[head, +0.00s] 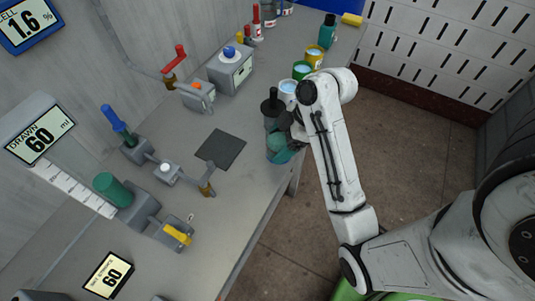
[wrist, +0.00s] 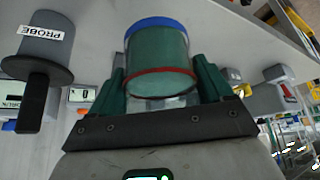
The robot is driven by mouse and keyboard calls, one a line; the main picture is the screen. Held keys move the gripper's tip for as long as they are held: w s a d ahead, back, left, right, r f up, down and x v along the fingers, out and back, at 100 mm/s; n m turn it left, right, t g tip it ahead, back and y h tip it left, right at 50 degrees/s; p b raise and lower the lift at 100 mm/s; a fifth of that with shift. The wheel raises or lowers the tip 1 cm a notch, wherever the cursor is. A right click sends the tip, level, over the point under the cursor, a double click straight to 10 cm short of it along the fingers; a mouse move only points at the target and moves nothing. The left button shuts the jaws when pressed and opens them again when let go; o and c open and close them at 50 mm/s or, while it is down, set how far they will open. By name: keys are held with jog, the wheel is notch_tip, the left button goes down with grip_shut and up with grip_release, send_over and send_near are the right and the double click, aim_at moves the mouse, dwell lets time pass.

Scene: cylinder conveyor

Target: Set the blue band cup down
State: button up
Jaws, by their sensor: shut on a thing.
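The blue band cup (wrist: 160,50) is a clear cup with teal-green contents, a blue band at one end and a red band at the other. My gripper (wrist: 162,72) is shut on it, with one green finger on each side. In the head view my gripper (head: 287,141) is at the bench's right edge, and the cup is partly hidden there by gripper and arm. I cannot tell whether the cup touches the bench. A dark square pad (head: 220,149) lies bare on the bench, left of my gripper.
A grey probe (wrist: 42,48) with a dark handle stands close to the cup. White, green (head: 301,70) and yellow (head: 314,56) cups stand behind my gripper along the bench (head: 225,205). Valves with red (head: 174,65) and blue (head: 114,118) handles stand at left. The pad's surface is clear.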

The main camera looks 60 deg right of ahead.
jog(key=w+f+b, duration=0.1)
jog(key=f, duration=0.1)
jog(key=w+f+b, duration=0.1)
jog(key=w, duration=0.1)
jog(key=shift+f+b, duration=0.3)
jog(key=shift+f, duration=0.05)
jog(key=shift+w+f, duration=0.2)
jog(key=shift+f, duration=0.75)
jog(key=shift+w+f, duration=0.15)
jog(key=shift+f, duration=0.8)
jog(key=o, duration=1.1)
